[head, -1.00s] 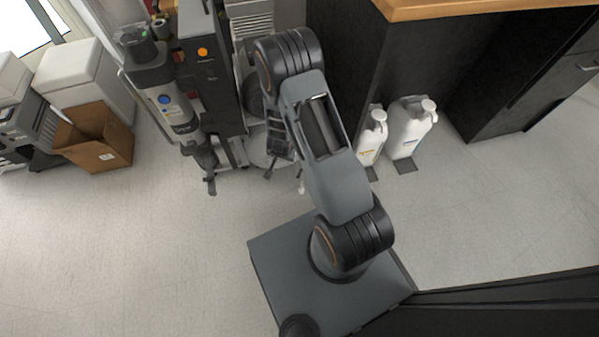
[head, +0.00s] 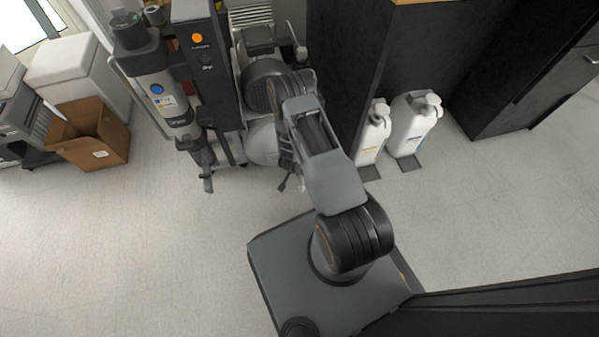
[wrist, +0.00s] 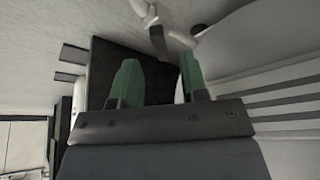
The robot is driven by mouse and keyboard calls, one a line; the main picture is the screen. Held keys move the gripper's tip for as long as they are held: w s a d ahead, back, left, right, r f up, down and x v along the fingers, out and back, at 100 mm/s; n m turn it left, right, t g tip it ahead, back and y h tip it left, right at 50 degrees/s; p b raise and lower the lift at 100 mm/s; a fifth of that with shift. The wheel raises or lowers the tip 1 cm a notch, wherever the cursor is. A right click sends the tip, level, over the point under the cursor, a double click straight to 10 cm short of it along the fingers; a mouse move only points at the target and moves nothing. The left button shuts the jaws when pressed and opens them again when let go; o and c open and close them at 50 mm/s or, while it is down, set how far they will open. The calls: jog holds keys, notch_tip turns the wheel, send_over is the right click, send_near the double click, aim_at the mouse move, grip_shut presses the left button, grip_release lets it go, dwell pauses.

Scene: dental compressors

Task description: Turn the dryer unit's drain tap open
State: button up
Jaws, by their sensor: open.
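My gripper (wrist: 160,62) is open, its two green fingers apart with nothing between them. Beyond the fingertips, at the top of the wrist view, is a pale tap-like fitting (wrist: 168,24) with a short dark lever (wrist: 158,42). The lever hangs toward the gap between the fingers, and I see no contact. Which machine the fitting belongs to is not clear. In the head view, a tall black unit (head: 208,75) with an orange dot stands beside a grey cylinder (head: 160,85) with a blue dot. My arm hides most of the gripper there.
A pale rounded tank (head: 264,143) lies behind my arm. Two white jugs (head: 372,135) (head: 412,125) stand right of it, by a black cabinet (head: 338,70). A louvred panel (wrist: 285,90) is close at the gripper's right. A cardboard box (head: 92,135) sits at left. The front floor is clear.

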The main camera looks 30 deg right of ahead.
jog(key=shift+b+x, duration=0.5)
jog(key=shift+x, duration=1.05)
grip_shut()
